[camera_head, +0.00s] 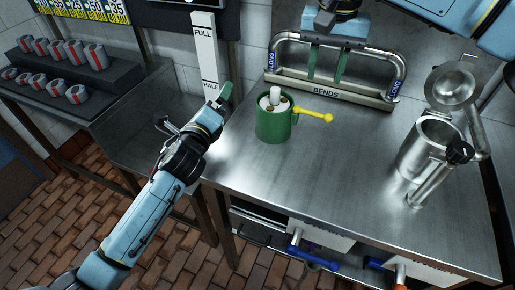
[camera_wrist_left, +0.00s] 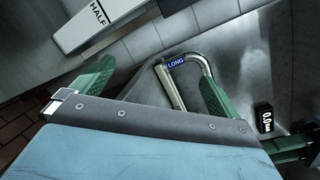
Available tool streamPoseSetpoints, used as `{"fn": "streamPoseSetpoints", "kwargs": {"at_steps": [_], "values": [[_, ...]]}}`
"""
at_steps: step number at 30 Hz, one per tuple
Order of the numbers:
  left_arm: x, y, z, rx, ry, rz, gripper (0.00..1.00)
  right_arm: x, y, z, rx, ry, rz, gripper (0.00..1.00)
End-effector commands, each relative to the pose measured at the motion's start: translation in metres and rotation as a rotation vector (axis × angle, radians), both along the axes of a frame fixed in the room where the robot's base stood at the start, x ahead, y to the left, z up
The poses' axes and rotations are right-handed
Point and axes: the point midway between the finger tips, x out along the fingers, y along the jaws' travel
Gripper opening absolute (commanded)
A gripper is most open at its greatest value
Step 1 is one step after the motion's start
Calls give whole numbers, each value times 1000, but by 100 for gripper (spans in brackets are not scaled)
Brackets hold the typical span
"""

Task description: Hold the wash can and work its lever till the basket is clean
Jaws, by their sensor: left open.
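The wash can (camera_head: 274,124) is a green mug-like can standing upright on the steel bench in the head view. A pale knob and small parts show in its open top, and a yellow lever (camera_head: 315,116) sticks out to its right. My left gripper (camera_head: 223,97) is to the left of the can, apart from it, open and empty. Its two green fingers are spread wide in the left wrist view (camera_wrist_left: 155,88). My right gripper (camera_head: 326,76) hangs over the bends rack behind the can, its green fingers apart with nothing seen between them.
The rack marked BENDS (camera_head: 335,92) stands behind the can. A steel vessel (camera_head: 425,150) with a black knob stands at the right. A FULL/HALF gauge (camera_head: 205,52) stands at the back left. The bench front is clear. Red-and-grey pieces fill a stepped stand (camera_head: 75,70) far left.

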Motion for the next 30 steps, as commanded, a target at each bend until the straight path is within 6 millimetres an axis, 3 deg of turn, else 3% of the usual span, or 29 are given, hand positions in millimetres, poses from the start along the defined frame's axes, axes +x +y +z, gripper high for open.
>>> {"fn": "streamPoseSetpoints", "kwargs": {"at_steps": [3, 9, 12, 16, 23, 30], "values": [[-32, -43, 2, 245, -69, -72, 100, 0, 0, 0, 0, 0, 0, 36], [-81, -96, 14, 603, -205, -145, 100, 0, 0, 0, 0, 0, 0, 36], [-101, -111, 12, 726, -239, -166, 100, 0, 0, 0, 0, 0, 0, 36], [-119, -119, -8, 824, -226, -196, 100, 0, 0, 0, 0, 0, 0, 36], [-111, -125, -17, 852, -212, -208, 100, 0, 0, 0, 0, 0, 0, 36], [-69, -138, -17, 848, -212, -208, 100, 0, 0, 0, 0, 0, 0, 36]]}}
